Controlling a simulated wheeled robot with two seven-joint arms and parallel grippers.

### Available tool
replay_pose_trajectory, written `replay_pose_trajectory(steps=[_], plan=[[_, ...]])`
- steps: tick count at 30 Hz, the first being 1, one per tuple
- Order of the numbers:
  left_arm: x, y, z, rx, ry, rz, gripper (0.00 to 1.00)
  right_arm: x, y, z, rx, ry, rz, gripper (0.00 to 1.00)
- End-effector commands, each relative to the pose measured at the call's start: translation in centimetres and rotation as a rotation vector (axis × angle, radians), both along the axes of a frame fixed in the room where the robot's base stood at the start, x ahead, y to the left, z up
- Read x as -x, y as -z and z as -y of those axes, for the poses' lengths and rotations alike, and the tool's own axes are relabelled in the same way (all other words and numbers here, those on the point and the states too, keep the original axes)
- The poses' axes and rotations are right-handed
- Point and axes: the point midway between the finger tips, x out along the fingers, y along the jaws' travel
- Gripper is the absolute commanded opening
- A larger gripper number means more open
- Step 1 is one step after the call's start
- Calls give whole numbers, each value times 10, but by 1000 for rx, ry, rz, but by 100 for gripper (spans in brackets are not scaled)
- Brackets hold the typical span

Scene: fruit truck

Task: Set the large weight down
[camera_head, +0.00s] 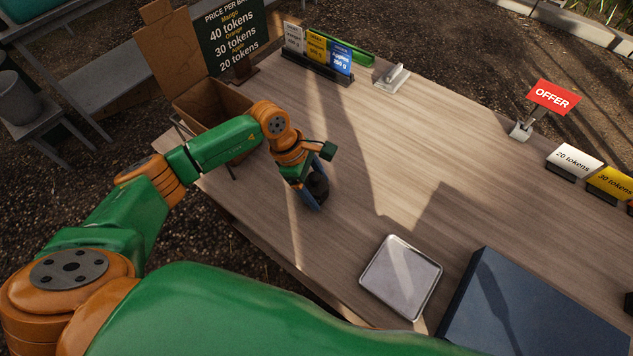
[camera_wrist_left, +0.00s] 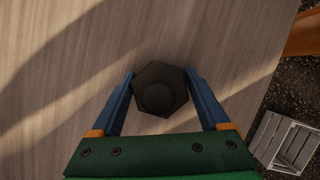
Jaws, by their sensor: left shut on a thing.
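The large weight (camera_wrist_left: 160,88) is dark and six-sided with a round knob on top. My left gripper (camera_wrist_left: 160,92) is shut on it, one blue finger on each side. In the head view, the weight (camera_head: 318,187) shows as a dark shape between the fingers of my left gripper (camera_head: 312,192), over the left front part of the wooden table (camera_head: 400,160). It looks upright from above. I cannot tell whether its base touches the table. My right gripper is not in view.
A metal tray (camera_head: 402,278) and a dark blue box (camera_head: 535,312) are at the front right. A cardboard box (camera_head: 205,100) stands left, behind my left arm. Card stands (camera_head: 318,68) line the back, and a red offer sign (camera_head: 553,97) stands right. The table's middle is clear.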

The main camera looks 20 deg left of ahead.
Motion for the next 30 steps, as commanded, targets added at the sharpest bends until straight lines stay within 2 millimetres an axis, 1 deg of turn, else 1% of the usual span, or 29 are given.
replay_pose_trajectory(steps=[3, 4, 6, 12, 14, 16, 20, 24, 27, 30], plan=[[-1, 2, 0, 2, 0, 2, 0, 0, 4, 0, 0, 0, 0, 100], [0, 3, 0, 0, 0, 0, 84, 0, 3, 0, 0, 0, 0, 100], [0, 2, 0, 0, 0, 0, 100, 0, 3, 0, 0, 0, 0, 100], [0, 1, 0, 0, 0, 0, 100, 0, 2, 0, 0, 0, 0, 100], [0, -4, 0, 0, -1, 0, 100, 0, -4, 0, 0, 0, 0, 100], [-1, -10, -5, -1, -1, 4, 100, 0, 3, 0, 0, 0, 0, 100], [-1, -41, -19, -2, -1, 8, 100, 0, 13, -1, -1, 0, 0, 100], [-1, -78, -33, 0, -3, 7, 100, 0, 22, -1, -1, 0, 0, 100], [0, -97, -40, 0, -2, 5, 100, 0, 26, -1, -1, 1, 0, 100], [1, -108, -45, 0, -1, 3, 100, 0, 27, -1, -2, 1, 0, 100]])
